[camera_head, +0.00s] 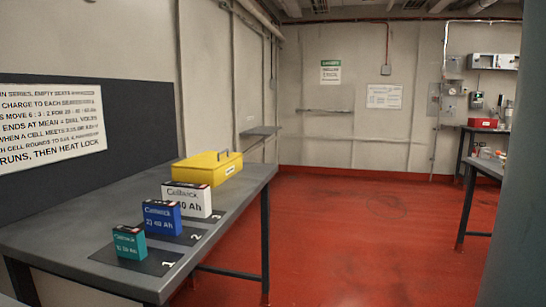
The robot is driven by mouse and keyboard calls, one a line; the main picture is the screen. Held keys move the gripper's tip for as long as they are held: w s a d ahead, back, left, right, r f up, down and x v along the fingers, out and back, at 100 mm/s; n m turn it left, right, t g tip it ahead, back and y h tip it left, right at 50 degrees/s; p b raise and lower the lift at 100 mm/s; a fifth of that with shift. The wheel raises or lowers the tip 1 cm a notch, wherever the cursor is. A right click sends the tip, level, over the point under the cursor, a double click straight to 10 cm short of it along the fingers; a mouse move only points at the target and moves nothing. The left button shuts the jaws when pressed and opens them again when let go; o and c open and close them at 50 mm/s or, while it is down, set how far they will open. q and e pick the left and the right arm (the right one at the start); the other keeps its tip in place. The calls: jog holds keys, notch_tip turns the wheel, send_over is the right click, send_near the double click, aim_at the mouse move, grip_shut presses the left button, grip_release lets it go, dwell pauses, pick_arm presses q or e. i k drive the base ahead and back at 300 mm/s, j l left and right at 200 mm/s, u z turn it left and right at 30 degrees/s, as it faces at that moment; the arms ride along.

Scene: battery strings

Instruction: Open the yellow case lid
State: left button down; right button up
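The yellow case (208,168) sits at the far end of the grey table on the left, behind the batteries. Its lid looks shut, with a dark handle on top and a small pale label on its front. Neither of my grippers is in the camera_head view, so their state does not show.
On the grey table (62,238) stand a teal battery (129,243), a blue battery (162,218) and a white battery (187,200) on dark numbered mats. Red floor (350,230) is open to the right. Another table (486,168) stands at right. A grey-blue column blocks the right edge.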

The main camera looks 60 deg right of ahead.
aim_at(207, 160)
jog(key=z, duration=1.45)
jog(key=i+l, duration=0.4)
jog(key=i+z, duration=0.05)
jog(key=i, duration=0.05)
